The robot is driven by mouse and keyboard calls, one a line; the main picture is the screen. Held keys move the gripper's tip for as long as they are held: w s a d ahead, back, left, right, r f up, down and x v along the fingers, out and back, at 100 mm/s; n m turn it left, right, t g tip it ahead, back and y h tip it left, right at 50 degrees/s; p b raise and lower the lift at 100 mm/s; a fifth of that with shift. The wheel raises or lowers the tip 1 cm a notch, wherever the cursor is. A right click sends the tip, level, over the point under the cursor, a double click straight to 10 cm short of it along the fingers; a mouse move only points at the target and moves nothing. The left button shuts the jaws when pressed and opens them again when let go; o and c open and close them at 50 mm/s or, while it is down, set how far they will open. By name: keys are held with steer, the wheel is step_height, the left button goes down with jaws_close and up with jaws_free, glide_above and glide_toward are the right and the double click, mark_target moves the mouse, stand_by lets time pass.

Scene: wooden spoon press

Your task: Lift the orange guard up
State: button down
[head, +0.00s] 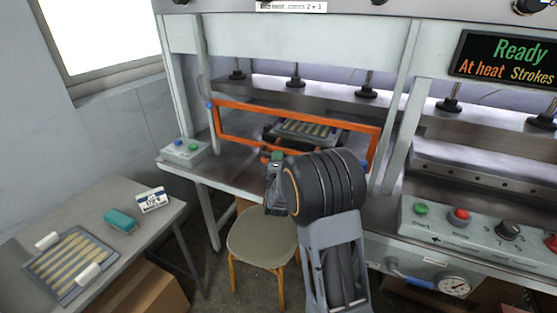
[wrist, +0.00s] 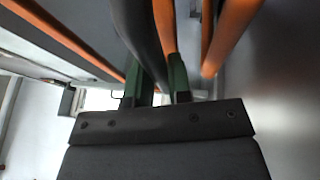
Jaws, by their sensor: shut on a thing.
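The orange guard (head: 245,110) is a rectangular frame across the front of the left press opening, between the grey posts. Its lower bar is at about the height of the press table. My gripper (head: 274,158) is at the lower bar of the guard, near its middle. In the wrist view the green fingers of my gripper (wrist: 162,80) are closed around an orange bar of the guard (wrist: 165,35). A dark rounded piece also passes close by the fingers there. My arm hides part of the lower bar in the head view.
Behind the guard a dark tray (head: 310,131) of wooden pieces lies in the press. A button box (head: 186,151) stands left of it. A control panel (head: 480,228) is at right. A stool (head: 262,240) and a side table (head: 160,220) stand in front.

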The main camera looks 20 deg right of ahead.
step_height(320, 180, up, 27)
steer(key=p, duration=1.2)
steer(key=shift+f, duration=0.2)
steer(key=c, duration=1.1)
jaws_free()
steer(key=shift+f, duration=0.1)
steer(key=shift+o, duration=0.2)
steer(key=b+v, duration=0.2)
steer(key=v, duration=1.2)
